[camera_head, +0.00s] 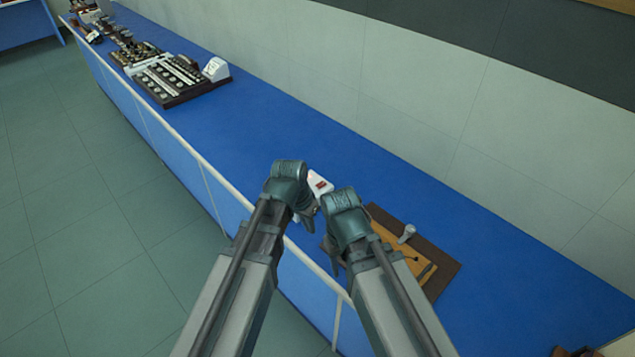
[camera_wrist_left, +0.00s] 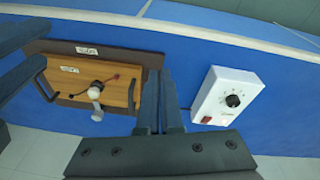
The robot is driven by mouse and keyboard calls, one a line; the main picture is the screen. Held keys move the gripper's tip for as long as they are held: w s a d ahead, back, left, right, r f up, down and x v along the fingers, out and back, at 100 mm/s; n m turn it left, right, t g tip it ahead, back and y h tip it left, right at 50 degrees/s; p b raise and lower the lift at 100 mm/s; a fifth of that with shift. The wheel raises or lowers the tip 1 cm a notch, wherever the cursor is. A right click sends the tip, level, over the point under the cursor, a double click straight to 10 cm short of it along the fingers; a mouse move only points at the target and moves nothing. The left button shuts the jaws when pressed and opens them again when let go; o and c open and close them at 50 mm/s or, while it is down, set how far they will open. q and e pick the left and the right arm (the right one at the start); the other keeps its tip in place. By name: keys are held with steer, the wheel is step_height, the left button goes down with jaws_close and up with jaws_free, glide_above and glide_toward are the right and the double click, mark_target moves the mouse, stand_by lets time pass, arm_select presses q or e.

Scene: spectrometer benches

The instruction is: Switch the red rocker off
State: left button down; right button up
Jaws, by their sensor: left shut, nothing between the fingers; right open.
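A white box (camera_wrist_left: 240,84) on the blue bench carries a round black dial (camera_wrist_left: 232,100) and a red rocker (camera_wrist_left: 207,119) near one edge. A second small dark switch (camera_wrist_left: 229,121) sits beside the rocker. In the head view the white box (camera_head: 319,180) is partly hidden behind my grippers, with a red patch visible on it. My left gripper (camera_head: 304,222) is shut and empty beside the box; in the wrist view its fingers (camera_wrist_left: 161,76) are apart from the box, to its left. My right gripper (camera_head: 333,253) is open, close beside the left one. Whether the rocker is on is too small to tell.
A wooden board (camera_wrist_left: 118,86) on a dark base, with handles, a pale knob (camera_wrist_left: 95,93) and a dark red cord, lies to the right of the grippers in the head view. Dark trays of small parts (camera_head: 180,78) stand far along the bench. Bench between is clear; a wall runs behind.

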arm_select(q)
steer(key=w+a+r+m+t+h, duration=0.1)
steer(key=w+r+t, duration=0.1)
steer(key=w, duration=0.7)
steer(key=w+a+r+m+t+h+p, duration=0.1)
steer(key=w+r+h, duration=0.1)
steer(key=w, duration=0.7)
steer(key=shift+w+a+r+m+t, duration=0.2)
steer(key=shift+w+r+m+t, duration=0.15)
steer(key=shift+r, duration=0.4)
steer(key=shift+s+f, duration=0.1)
steer(key=b, duration=0.9)
glide_above(322, 186)
steer(key=s+a, duration=0.1)
steer(key=a, duration=0.1)
steer(key=f, duration=0.8)
steer(key=shift+s+d+f, duration=0.2)
steer(key=shift+d+f, duration=0.05)
steer(key=shift+s+a+f+b, duration=0.1)
steer(key=shift+s+f+b, duration=0.1)
steer(key=shift+f+b, duration=0.85)
steer(key=shift+s+a+f+b, duration=0.1)
steer(key=shift+f+b, duration=0.4)
steer(key=shift+f, duration=0.2)
steer(key=shift+r, duration=0.1)
